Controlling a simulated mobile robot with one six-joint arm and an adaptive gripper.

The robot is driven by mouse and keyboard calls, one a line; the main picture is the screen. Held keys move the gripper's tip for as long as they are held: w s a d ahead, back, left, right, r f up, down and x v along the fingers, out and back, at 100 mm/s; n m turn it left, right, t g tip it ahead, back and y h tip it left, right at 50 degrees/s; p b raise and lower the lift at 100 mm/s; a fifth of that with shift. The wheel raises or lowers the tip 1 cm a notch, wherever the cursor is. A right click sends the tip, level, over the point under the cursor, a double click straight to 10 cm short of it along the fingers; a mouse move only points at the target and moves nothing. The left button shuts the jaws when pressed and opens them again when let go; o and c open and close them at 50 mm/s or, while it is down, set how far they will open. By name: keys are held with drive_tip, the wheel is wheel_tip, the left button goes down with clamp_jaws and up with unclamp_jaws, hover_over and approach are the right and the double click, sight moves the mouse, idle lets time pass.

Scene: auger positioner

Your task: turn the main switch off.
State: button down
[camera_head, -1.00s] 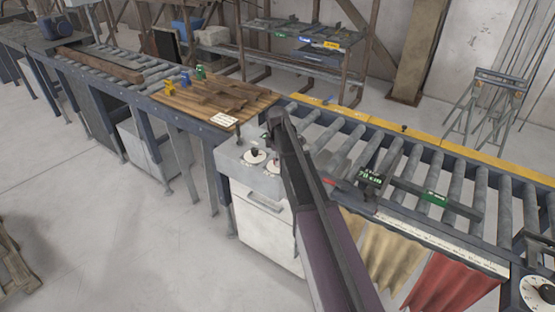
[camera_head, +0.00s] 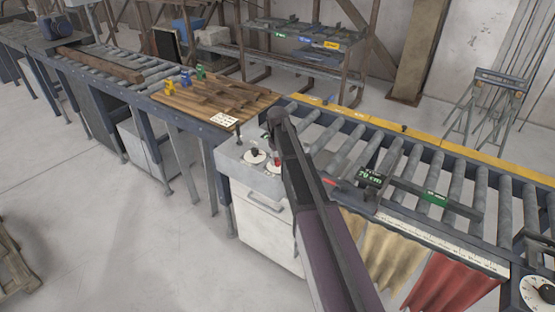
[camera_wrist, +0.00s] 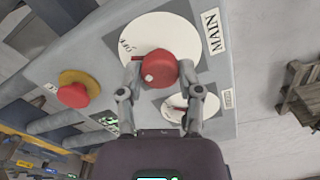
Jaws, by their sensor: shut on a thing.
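The main switch is a red knob (camera_wrist: 158,68) on a white round dial (camera_wrist: 172,30) in the wrist view. A "MAIN" label (camera_wrist: 211,32) stands beside the dial, and "OFF" is printed on its left part. My gripper (camera_wrist: 160,70) is shut on the red knob, one finger on each side. A small red part shows at the left finger, near "OFF". The knob's exact angle is hard to read. In the head view my arm partly covers the grey control box (camera_head: 230,160), and a bit of red shows beside the arm.
A smaller white dial (camera_wrist: 190,107) lies close by the right finger. A red push button on a yellow base (camera_wrist: 75,92) sits left on the same panel. Roller conveyors (camera_head: 340,150) and a wooden board (camera_head: 235,95) flank the box.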

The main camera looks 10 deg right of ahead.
drive_tip(key=shift+m, duration=2.3)
drive_tip(key=shift+c, duration=1.3)
unclamp_jaws()
drive_tip(key=shift+n, duration=0.3)
